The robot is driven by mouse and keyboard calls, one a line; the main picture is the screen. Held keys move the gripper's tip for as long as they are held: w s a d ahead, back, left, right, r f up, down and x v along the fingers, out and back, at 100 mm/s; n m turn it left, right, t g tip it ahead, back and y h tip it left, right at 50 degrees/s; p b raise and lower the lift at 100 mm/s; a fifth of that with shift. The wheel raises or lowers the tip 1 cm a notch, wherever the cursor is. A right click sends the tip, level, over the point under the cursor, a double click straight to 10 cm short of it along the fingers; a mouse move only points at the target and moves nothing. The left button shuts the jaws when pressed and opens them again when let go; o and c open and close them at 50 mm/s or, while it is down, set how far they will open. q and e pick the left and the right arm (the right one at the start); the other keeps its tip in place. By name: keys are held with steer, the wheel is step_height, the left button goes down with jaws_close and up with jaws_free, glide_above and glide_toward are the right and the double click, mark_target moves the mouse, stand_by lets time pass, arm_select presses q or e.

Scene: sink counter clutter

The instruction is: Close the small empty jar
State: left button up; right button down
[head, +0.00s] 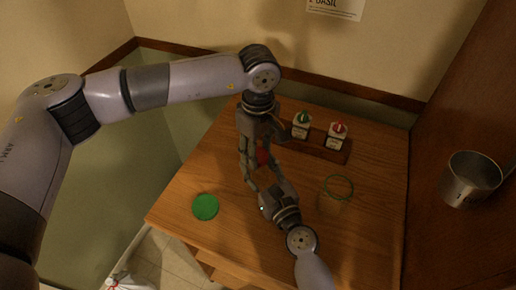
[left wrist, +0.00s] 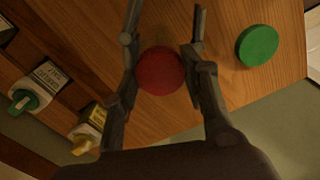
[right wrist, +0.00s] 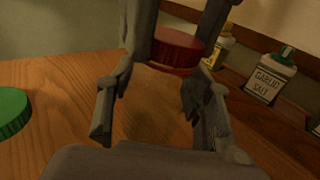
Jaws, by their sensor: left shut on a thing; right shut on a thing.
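The red lid (left wrist: 160,72) sits between the fingers of my left gripper (left wrist: 165,30), which is shut on it from above. In the head view the lid (head: 263,156) is mostly hidden by that gripper. My right gripper (right wrist: 160,115) is shut around a small see-through jar (right wrist: 155,100), faint against the wood. In the right wrist view the red lid (right wrist: 177,48) is at the jar's top; I cannot tell whether it is seated. In the head view my right gripper (head: 262,190) is just below the left one, and the small jar is hard to make out.
A green lid (head: 205,207) lies on the wooden counter (head: 185,185) at left. A clear jar with a green rim (head: 338,187) stands at right. Spice bottles (head: 302,124) stand on a dark wooden base (head: 315,147) at the back. A metal pot (head: 470,180) is at far right.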

arm_select(q)
steer(key=m, duration=0.7)
steer(key=o, duration=1.4)
step_height(320, 180, up, 12)
arm_select(e)
steer(key=c, duration=0.7)
jaws_free()
